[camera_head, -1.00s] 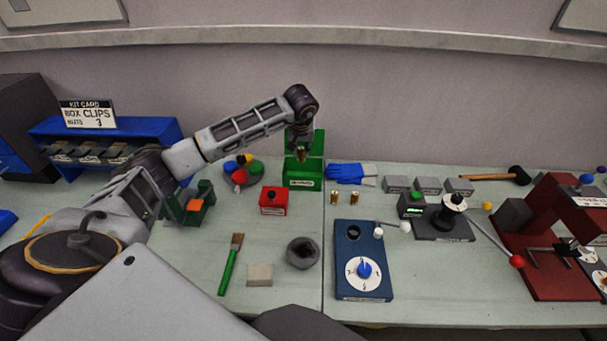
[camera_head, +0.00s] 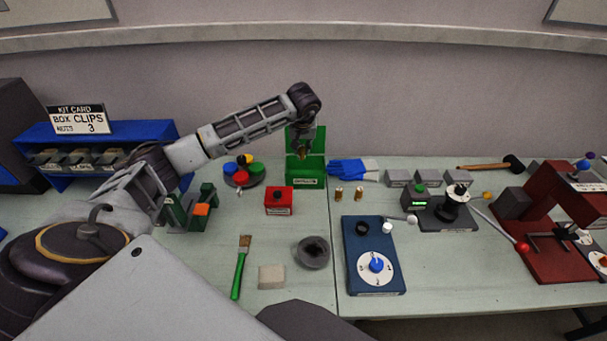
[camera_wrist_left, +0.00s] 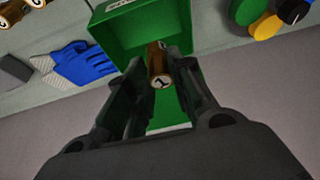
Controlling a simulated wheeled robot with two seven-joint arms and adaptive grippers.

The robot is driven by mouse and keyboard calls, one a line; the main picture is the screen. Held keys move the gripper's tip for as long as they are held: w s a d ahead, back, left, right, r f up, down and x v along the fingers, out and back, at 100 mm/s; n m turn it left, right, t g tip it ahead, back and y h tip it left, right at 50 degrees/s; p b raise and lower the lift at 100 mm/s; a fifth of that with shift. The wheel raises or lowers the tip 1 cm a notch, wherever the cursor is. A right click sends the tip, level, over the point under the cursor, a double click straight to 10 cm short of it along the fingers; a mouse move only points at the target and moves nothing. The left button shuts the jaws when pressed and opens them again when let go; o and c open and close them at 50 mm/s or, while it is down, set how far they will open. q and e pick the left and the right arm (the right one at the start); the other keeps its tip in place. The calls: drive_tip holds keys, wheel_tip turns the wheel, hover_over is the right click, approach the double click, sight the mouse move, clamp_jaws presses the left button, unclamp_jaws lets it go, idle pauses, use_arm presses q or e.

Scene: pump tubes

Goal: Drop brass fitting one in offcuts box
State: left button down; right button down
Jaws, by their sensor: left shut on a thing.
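My left gripper (camera_head: 302,147) is above the open green box (camera_head: 305,181) at the back of the table, the likely offcuts box; its small front label is hard to read. In the left wrist view my left gripper (camera_wrist_left: 158,78) is shut on a brass fitting (camera_wrist_left: 157,65), whose pale end carries a dark mark like a 1. The fitting hangs over the opening of the green box (camera_wrist_left: 112,18). My right gripper is not in view.
Two more brass fittings (camera_head: 339,194) stand on the table right of the box. A blue glove (camera_head: 345,170) lies beside the box. A red box (camera_head: 279,201) stands in front of it, and a round tray of coloured caps (camera_head: 243,172) is to its left.

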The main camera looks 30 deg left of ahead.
sight(302, 157)
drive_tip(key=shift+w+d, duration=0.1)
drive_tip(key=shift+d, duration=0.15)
use_arm(q)
drive_tip(key=shift+f, duration=0.15)
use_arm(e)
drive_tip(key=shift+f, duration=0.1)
